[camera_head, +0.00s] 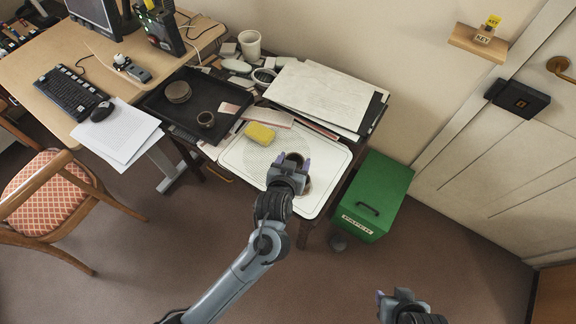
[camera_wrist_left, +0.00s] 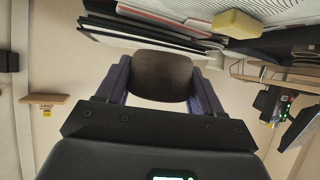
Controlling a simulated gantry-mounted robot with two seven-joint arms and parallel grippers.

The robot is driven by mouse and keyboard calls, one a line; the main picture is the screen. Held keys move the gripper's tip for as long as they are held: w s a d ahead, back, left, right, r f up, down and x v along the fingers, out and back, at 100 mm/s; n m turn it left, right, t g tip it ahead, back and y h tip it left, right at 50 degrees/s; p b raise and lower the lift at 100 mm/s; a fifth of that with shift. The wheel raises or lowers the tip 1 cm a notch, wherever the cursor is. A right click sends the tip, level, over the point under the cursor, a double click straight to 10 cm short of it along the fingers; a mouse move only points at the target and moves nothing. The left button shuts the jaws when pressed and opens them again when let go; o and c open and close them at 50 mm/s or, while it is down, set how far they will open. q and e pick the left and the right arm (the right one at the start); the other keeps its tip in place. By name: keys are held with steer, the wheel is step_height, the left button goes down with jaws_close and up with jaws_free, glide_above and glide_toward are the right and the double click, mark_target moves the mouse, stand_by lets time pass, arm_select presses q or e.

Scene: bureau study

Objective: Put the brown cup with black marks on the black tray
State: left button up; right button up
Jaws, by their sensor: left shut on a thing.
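My left gripper (camera_head: 288,168) is over the white board with a dotted panel (camera_head: 326,158), shut on a dark brown cup (camera_head: 294,157). In the left wrist view the cup (camera_wrist_left: 162,76) sits between the two purple fingers (camera_wrist_left: 160,88); no black marks can be made out. Another brown patch shows just below the gripper, mostly hidden. The black tray (camera_head: 155,116) lies to the left, holding a round brown pot (camera_head: 178,92), a small dark cup (camera_head: 206,119) and a pinkish piece (camera_head: 228,108). My right gripper (camera_head: 388,300) is at the bottom edge, partly cut off.
Papers (camera_head: 322,92) cover the back right. A white cup (camera_head: 249,43) and several pale pieces stand behind. A green box (camera_head: 372,190) stands right of the table. The desk holds a keyboard (camera_head: 68,92).

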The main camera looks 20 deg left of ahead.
mark_target(268, 165)
arm_select(q)
steer(key=w+b, duration=0.1)
steer(key=d+f+b, duration=0.1)
steer(key=shift+w+d+b, duration=0.2)
steer(key=shift+w+b, duration=0.1)
steer(key=shift+w, duration=0.05)
steer(key=shift+w+a+f+b, duration=0.2)
steer(key=shift+a+b, duration=0.15)
steer(key=shift+b, duration=0.1)
steer(key=a+f+b, duration=0.1)
steer(key=a+f, duration=0.1)
steer(key=a, duration=0.1)
steer(key=w+a+f+b, duration=0.1)
steer(key=a+f, duration=0.1)
steer(key=a, duration=0.2)
steer(key=w+a+f+b, duration=0.1)
steer(key=a+f, duration=0.1)
steer(key=a, duration=0.1)
steer(key=shift+w+a+f, duration=0.15)
steer(key=shift+a, duration=0.25)
steer(key=shift+f+b, duration=0.4)
steer(key=shift+f, duration=1.6)
arm_select(e)
step_height(268, 165, down, 9)
steer(key=shift+r, duration=0.2)
arm_select(q)
steer(key=shift+f, duration=0.15)
